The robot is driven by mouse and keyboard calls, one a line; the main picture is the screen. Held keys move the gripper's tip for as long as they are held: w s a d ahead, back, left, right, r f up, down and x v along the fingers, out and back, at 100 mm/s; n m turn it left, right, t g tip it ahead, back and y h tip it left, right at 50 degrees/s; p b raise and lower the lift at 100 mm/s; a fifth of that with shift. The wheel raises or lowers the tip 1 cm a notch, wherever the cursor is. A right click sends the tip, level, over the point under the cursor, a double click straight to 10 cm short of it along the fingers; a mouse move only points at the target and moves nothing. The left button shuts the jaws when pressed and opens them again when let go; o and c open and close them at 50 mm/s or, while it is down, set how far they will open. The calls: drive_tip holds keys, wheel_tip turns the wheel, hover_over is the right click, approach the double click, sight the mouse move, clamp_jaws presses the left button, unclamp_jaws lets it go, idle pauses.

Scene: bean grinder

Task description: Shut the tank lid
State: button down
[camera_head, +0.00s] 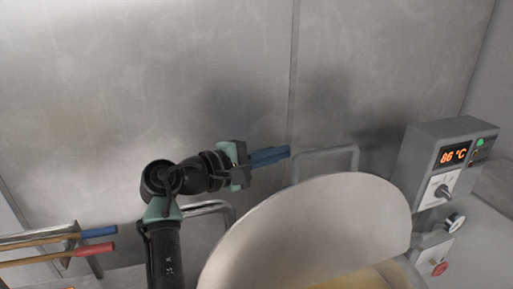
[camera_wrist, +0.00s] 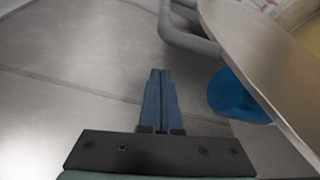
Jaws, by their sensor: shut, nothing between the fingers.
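The tank lid (camera_head: 310,228) is a large pale grey disc, raised and tilted up over the tank. In the wrist view the lid (camera_wrist: 262,62) shows as a broad plate slanting down the right side. Part of the tan tank inside (camera_head: 385,276) shows below it. My gripper (camera_head: 286,153) is shut and empty, its blue fingers pointing right, above and behind the lid's upper edge. In the wrist view the gripper (camera_wrist: 160,72) has its fingers together, left of the lid and apart from it. Much of the tank is hidden by the lid.
A bent grey tube (camera_head: 327,153) stands behind the lid, close to my fingertips; another tube (camera_head: 208,206) is at its left. A control box (camera_head: 443,165) reading 86 °C stands right. Blue (camera_head: 98,232) and red (camera_head: 96,249) handles lie left. A blue round part (camera_wrist: 232,98) is beside the lid.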

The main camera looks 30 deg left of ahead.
drive_tip(key=s+d, duration=0.1)
drive_tip(key=s+d+r+p, duration=0.1)
drive_tip(key=shift+s+d+r+p, duration=0.1)
drive_tip(key=shift+s+p, duration=0.2)
idle(0.3)
